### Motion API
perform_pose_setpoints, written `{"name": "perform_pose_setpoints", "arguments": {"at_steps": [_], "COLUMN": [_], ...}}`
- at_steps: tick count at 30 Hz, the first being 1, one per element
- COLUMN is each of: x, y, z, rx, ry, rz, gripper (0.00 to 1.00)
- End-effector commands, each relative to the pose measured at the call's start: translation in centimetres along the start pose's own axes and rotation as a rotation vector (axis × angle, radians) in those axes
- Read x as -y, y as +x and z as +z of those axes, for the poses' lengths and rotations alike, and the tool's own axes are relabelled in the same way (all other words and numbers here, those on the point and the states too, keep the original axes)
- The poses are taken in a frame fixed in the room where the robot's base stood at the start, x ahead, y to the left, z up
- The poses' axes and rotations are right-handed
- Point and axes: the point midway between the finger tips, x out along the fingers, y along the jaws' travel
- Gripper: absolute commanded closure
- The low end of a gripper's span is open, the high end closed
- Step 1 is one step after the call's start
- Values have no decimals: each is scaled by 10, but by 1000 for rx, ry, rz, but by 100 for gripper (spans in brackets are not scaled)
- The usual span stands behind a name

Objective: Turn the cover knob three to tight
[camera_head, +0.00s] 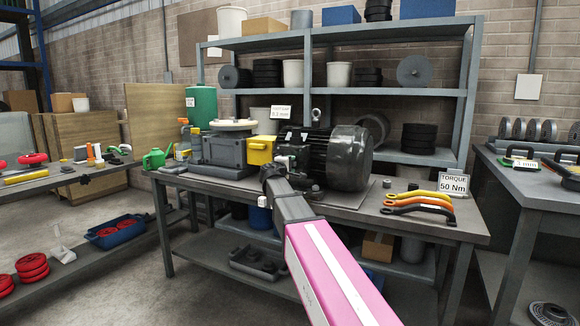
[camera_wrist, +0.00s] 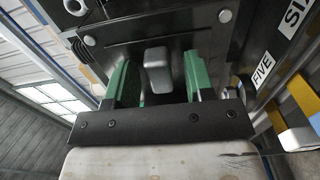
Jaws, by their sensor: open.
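My gripper (camera_wrist: 157,88) shows in the wrist view with its two green fingers apart. A grey, rounded block-like knob (camera_wrist: 157,72) sits between the fingers, in front of a dark plate, with gaps visible on both sides. No label beside this knob is readable, so I cannot tell its number from the picture. White tags reading FIVE (camera_wrist: 262,69) and SIX (camera_wrist: 293,14) are at the right. In the head view my arm reaches to the machine on the bench, at the front of the black motor (camera_head: 345,158); the knobs there are hidden or too small to tell.
The workbench (camera_head: 330,205) carries a grey gearbox (camera_head: 228,150), a yellow box (camera_head: 261,150), and yellow, orange and black wrenches (camera_head: 420,205) beside a sign reading TORQUE 50 Nm (camera_head: 453,184). A shelf rack (camera_head: 385,92) stands behind. A side table (camera_head: 530,180) is at the right.

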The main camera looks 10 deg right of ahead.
Motion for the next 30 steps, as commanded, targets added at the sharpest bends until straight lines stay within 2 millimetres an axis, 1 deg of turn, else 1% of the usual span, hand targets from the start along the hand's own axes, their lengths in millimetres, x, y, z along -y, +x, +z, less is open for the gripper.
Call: {"name": "perform_pose_setpoints", "arguments": {"at_steps": [3, 5, 6, 7, 8, 14, 20, 26, 30], "x": [0, 0, 0, 0, 0, 0, 0, 0, 0], "y": [0, 0, 0, 0, 0, 0, -1, -1, -1], "z": [0, 0, 0, 0, 0, 0, 0, 0, 0], "rx": [0, 0, 0, 0, 0, 0, 0, 0, 0], "ry": [0, 0, 0, 0, 0, 4, 51, 169, 290], "rz": [0, 0, 0, 0, 0, 0, 0, -1, -1], "gripper": [51, 71, 84, 93, 100, 100, 100, 100, 100]}}
